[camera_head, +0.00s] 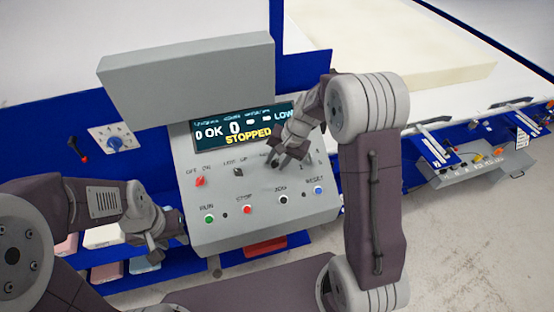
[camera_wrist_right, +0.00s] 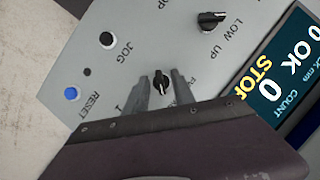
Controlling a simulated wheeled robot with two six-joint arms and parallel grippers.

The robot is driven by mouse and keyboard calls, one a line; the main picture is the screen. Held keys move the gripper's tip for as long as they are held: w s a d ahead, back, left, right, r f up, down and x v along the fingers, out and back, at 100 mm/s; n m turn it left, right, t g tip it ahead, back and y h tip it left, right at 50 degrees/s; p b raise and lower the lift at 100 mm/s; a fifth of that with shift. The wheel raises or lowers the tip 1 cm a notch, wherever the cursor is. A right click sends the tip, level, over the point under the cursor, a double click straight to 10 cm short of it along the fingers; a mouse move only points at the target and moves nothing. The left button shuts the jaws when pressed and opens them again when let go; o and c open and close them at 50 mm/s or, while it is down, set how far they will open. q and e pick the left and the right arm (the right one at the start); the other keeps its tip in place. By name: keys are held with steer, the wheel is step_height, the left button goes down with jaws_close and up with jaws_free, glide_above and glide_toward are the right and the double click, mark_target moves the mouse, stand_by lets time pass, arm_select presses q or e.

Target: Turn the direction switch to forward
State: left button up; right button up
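The direction switch is a small black knob (camera_wrist_right: 161,88) on the grey sloped control panel (camera_head: 262,218). In the wrist view it sits between the two fingertips of my right gripper (camera_wrist_right: 161,80). The fingers are spread, with a gap showing on each side of the knob. Its label is partly hidden by the fingers. In the head view my right gripper (camera_head: 284,158) is over the upper right of the panel and covers most of the switch. The display (camera_head: 240,130) reads STOPPED. My left gripper (camera_head: 163,243) is low beside the panel's left edge; its fingers are unclear.
Another black knob labelled LOW UP (camera_wrist_right: 212,20) sits beside the switch. A red OFF/ON switch (camera_head: 200,182), green RUN (camera_head: 209,218), red STOP (camera_head: 247,210), black JOG (camera_head: 283,199) and blue RESET (camera_head: 318,190) buttons are nearby. Pale foam (camera_head: 400,45) lies behind.

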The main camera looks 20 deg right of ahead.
steer(key=shift+w+d+f, duration=0.1)
steer(key=shift+w+d, duration=0.05)
steer(key=shift+w, duration=0.05)
jaws_close()
steer(key=shift+n+h+p, duration=0.3)
steer(key=shift+n+p, duration=0.1)
steer(key=shift+n, duration=0.2)
steer(key=shift+a+r+n+g+h+p, duration=0.15)
steer(key=shift+n+h+p, duration=0.15)
steer(key=shift+n, duration=0.2)
steer(key=shift+a+r+n+g+h+p, duration=0.1)
steer(key=shift+n+g+h+p, duration=0.15)
steer(key=shift+n, duration=0.25)
steer(key=n+h+p, duration=0.1)
steer(key=n, duration=0.2)
steer(key=shift+w+a+f, duration=0.1)
steer(key=n+h, duration=0.1)
steer(key=n, duration=0.2)
steer(key=shift+a+h+b, duration=0.1)
steer(key=shift+h+b, duration=0.25)
steer(key=n+h+b, duration=0.1)
steer(key=n, duration=0.1)
steer(key=n+t+h+b, duration=0.1)
steer(key=n, duration=0.1)
steer(key=shift+a+f+n, duration=0.1)
steer(key=shift+a+n, duration=0.05)
steer(key=shift+n, duration=0.25)
steer(key=shift+b, duration=0.3)
